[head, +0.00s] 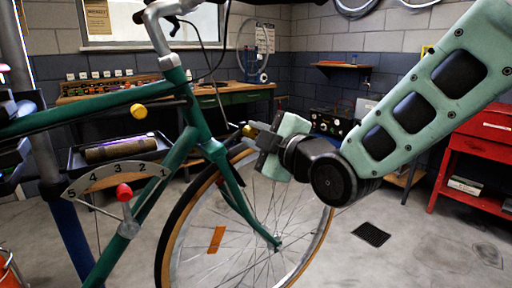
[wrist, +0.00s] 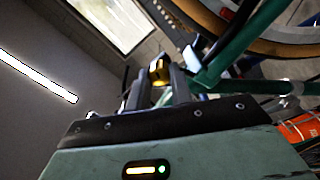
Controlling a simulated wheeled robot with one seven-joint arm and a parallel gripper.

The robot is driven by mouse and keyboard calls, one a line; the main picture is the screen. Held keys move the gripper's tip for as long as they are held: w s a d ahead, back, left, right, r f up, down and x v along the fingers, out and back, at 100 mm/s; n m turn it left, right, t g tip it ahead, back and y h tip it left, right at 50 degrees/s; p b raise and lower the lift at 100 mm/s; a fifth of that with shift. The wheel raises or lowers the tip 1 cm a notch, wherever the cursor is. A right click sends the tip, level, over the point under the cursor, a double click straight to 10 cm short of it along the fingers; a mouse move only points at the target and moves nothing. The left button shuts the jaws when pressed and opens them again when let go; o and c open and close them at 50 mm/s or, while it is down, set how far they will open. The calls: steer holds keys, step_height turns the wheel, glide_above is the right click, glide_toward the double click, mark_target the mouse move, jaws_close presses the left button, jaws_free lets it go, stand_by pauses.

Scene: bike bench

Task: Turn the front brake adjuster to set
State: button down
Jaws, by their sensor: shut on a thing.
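The green bike stands on the left in the head view, its front wheel (head: 300,235) below my gripper (head: 252,133). My gripper reaches in from the right to the front brake, just above the tyre by the fork (head: 215,152). A small gold adjuster (head: 247,130) shows at my fingertips. In the wrist view the gold adjuster (wrist: 158,70) sits between the two dark fingers of my gripper (wrist: 158,84), which are shut on it. The fingers hide part of it, and I see no set mark on it.
A yellow knob (head: 139,111) sits on the frame tube. A numbered dial (head: 118,175) with a red-tipped lever (head: 124,192) is lower on the frame. A workbench (head: 225,92) stands behind and a red cabinet (head: 480,150) at right. The floor at right is clear around a drain (head: 371,234).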

steer(key=n+b, duration=0.1)
steer(key=n, duration=0.1)
steer(key=n+b, duration=0.3)
steer(key=shift+f+n, duration=0.3)
steer(key=shift+r+n+b, duration=0.15)
steer(key=shift+n+b, duration=1.1)
steer(key=shift+n, duration=0.95)
steer(key=shift+d, duration=0.1)
steer(key=c, duration=1.3)
jaws_free()
steer(key=shift+r, duration=0.1)
steer(key=shift+o, duration=0.2)
